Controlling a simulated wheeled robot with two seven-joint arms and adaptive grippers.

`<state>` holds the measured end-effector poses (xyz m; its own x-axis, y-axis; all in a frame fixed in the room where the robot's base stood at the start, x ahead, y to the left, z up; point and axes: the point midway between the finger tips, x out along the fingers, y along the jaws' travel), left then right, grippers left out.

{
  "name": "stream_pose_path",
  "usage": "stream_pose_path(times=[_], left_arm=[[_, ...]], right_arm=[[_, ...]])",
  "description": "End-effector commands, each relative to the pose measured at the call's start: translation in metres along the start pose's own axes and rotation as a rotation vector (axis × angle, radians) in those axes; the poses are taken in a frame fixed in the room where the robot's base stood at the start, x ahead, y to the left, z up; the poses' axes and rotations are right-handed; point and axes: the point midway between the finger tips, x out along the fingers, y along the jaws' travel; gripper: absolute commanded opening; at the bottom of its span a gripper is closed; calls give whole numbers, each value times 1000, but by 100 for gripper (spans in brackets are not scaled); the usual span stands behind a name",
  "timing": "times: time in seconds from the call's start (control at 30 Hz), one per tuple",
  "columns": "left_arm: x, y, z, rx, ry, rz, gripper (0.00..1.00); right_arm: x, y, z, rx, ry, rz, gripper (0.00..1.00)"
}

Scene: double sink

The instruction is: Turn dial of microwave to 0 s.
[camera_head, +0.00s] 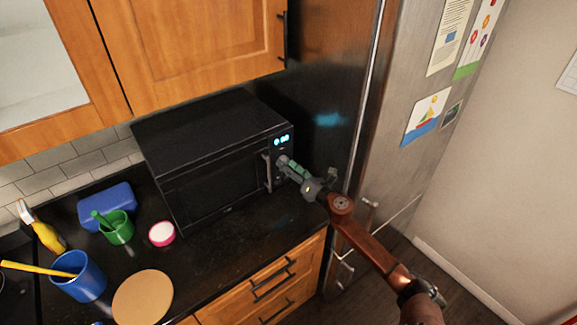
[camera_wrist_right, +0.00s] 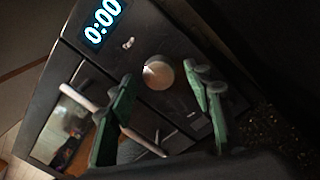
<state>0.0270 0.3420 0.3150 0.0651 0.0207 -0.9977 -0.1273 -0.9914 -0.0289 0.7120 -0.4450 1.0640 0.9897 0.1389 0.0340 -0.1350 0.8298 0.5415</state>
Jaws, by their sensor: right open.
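The black microwave (camera_head: 215,165) stands on the dark counter below the wooden cabinets. Its lit display (camera_wrist_right: 102,18) reads 0:00 in the right wrist view. The round silver dial (camera_wrist_right: 158,73) sits below the display, between and beyond my open fingers in that view. I cannot tell whether a finger touches it. My right gripper (camera_head: 287,162) is open at the microwave's control panel, beside the door handle (camera_head: 268,173), and hides the dial in the head view. The handle also shows near the left finger of my right gripper (camera_wrist_right: 160,105) in the wrist view. My left gripper is not in view.
A tall fridge (camera_head: 335,90) stands close to the right of the microwave. On the counter are a blue cup (camera_head: 84,283), a green cup (camera_head: 118,230), a pink-rimmed bowl (camera_head: 162,235), a round board (camera_head: 143,298), a blue box (camera_head: 106,204) and a yellow bottle (camera_head: 48,236).

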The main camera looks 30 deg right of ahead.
Motion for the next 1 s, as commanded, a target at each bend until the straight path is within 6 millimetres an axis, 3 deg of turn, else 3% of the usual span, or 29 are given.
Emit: stream_pose_path(times=[0.6, 1.0], left_arm=[[0, 2, -2, 0, 2, 2, 0], [0, 2, -2, 0, 2, 2, 0]], right_arm=[[-106, -1, -1, 0, 1, -2, 46], [-117, 0, 0, -1, 0, -1, 46]])
